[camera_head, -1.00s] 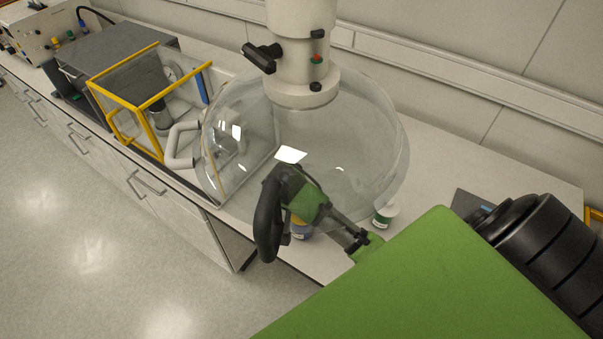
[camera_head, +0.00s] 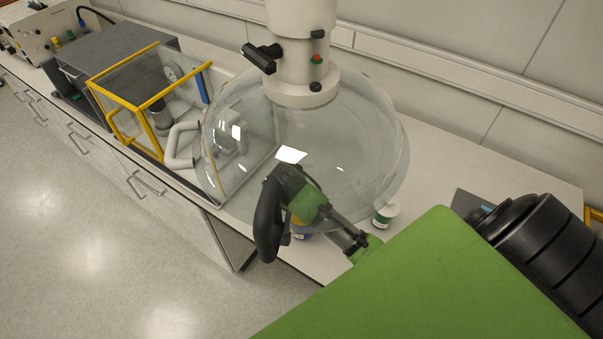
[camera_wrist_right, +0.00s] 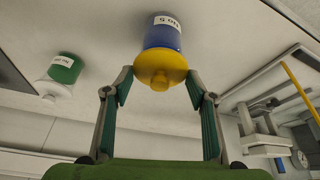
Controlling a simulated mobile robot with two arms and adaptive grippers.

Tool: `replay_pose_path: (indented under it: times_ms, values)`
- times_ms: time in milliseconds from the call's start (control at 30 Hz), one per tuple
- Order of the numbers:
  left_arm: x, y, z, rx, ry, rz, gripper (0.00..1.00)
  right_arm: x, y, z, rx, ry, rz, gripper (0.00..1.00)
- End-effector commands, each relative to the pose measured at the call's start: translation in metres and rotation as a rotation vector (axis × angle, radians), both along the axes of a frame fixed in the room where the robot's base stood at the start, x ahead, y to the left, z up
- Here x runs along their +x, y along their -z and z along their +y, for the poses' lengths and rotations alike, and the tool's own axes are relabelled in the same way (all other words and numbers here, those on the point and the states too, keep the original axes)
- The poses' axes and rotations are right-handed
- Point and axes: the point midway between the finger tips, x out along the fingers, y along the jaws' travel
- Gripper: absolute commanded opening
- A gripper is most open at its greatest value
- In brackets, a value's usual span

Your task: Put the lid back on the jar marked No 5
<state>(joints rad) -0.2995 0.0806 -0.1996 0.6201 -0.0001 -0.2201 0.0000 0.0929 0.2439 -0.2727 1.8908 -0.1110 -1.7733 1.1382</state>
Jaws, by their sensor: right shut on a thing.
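The jar marked No 5 (camera_wrist_right: 163,36) is blue with a white label and shows upside down in the wrist view. In the head view it is mostly hidden below my right arm; a bit of blue (camera_head: 302,231) shows. The yellow lid (camera_wrist_right: 160,66), with a small knob, is at the jar's mouth with no clear gap visible. I cannot tell if it is fully seated. My right gripper (camera_wrist_right: 160,75) is shut on the lid, one finger at each side. My left gripper is not in view.
A green jar with a white lid (camera_wrist_right: 62,70) stands beside it, also in the head view (camera_head: 386,213). A clear dome hood (camera_head: 350,130) hangs over the bench. A yellow-framed clear box (camera_head: 150,95) stands left. The bench's front edge is close to the jars.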

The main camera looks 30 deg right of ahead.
Motion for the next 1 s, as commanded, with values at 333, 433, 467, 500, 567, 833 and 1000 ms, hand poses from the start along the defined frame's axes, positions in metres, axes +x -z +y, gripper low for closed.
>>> replay_pose_path:
  times_ms: [333, 433, 467, 500, 567, 833, 1000]
  values:
    - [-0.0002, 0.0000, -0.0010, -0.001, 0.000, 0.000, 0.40, 0.0001, 0.0023, -0.0003, -0.001, 0.000, 0.001, 0.39]
    - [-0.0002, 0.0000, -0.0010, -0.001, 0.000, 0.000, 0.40, 0.0001, 0.0022, -0.0002, 0.000, 0.000, 0.000, 0.39]
    - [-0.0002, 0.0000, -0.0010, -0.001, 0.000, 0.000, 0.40, 0.0002, 0.0021, -0.0003, 0.000, 0.000, 0.000, 0.39]
    - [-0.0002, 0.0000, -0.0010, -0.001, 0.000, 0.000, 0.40, 0.0001, 0.0022, -0.0002, 0.000, 0.000, 0.000, 0.39]
    - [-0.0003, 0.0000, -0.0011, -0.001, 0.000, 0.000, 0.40, 0.0000, 0.0025, 0.0002, 0.001, 0.000, 0.001, 0.39]
    - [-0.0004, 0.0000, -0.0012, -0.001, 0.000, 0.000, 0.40, 0.0001, 0.0025, -0.0002, 0.000, 0.000, 0.000, 0.39]
    - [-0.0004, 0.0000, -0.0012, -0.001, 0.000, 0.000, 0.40, 0.0002, 0.0025, -0.0001, 0.000, 0.000, 0.000, 0.71]
